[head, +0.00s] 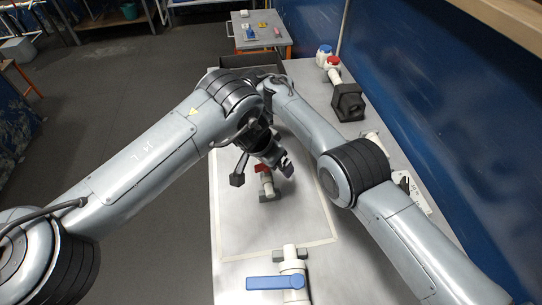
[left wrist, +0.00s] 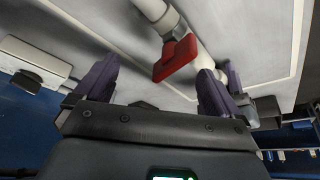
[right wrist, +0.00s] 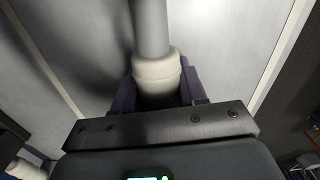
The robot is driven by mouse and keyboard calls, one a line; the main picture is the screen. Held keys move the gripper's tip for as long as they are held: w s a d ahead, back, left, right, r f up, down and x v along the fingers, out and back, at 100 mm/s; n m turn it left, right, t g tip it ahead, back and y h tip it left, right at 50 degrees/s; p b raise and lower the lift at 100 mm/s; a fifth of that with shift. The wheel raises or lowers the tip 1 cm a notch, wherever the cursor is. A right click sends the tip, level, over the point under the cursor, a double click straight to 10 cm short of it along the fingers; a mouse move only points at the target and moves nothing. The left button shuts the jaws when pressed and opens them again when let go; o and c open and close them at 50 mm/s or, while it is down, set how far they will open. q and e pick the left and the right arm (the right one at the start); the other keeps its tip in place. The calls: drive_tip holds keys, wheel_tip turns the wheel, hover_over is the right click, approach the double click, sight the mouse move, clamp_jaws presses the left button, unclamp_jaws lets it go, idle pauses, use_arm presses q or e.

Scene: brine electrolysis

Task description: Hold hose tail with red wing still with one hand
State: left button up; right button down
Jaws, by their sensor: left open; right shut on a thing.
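The red wing (head: 262,168) sits on a white valve-like fitting (head: 267,184) in the middle of the table. In the left wrist view the red wing (left wrist: 177,58) and its white pipe (left wrist: 153,9) lie beyond my left gripper (left wrist: 157,78). That gripper is open and empty, its right finger overlapping the pipe in the picture. My right gripper (right wrist: 158,86) is shut on a white collar (right wrist: 157,72) with a grey tube (right wrist: 152,25) rising from it. I cannot tell whether this collar belongs to the red-winged piece. My left arm hides my right gripper in the head view.
A white fitting with a blue handle (head: 273,283) lies at the table's near edge.

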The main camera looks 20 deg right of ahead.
use_arm(q)
drive_tip(key=m, duration=0.2)
drive_tip(key=m+g, duration=0.1)
drive_tip(key=m, duration=0.1)
drive_tip(key=m+g, duration=0.1)
drive_tip(key=m, duration=0.1)
drive_tip(key=shift+w+a, duration=0.1)
drive_tip(key=shift+w, duration=0.15)
drive_tip(key=shift+w+a+r+m+g, duration=0.1)
drive_tip(key=shift+a+r+m+g, duration=0.05)
drive_tip(key=shift+r+m+g, duration=0.2)
drive_tip(key=s+v, duration=0.1)
drive_tip(key=v, duration=1)
drive_tip(key=w+a+f+n+t+h, duration=0.2)
drive_tip(key=w+a+f+n+h, duration=0.4)
drive_tip(key=w+f, duration=0.4)
drive_tip(key=w+a+f+n+t+y, duration=0.1)
drive_tip(key=w+a+f+n+t, duration=0.1)
drive_tip(key=a+f, duration=0.3)
drive_tip(key=w+a+f+n+t+y, duration=0.1)
drive_tip(key=a+f+n+t, duration=0.3)
drive_tip(key=a, duration=0.8)
drive_tip(key=shift+w+f+t, duration=0.55)
drive_tip(key=shift+w+f, duration=0.05)
drive_tip(key=shift+f, duration=0.4)
drive_tip(key=shift+c, duration=0.4)
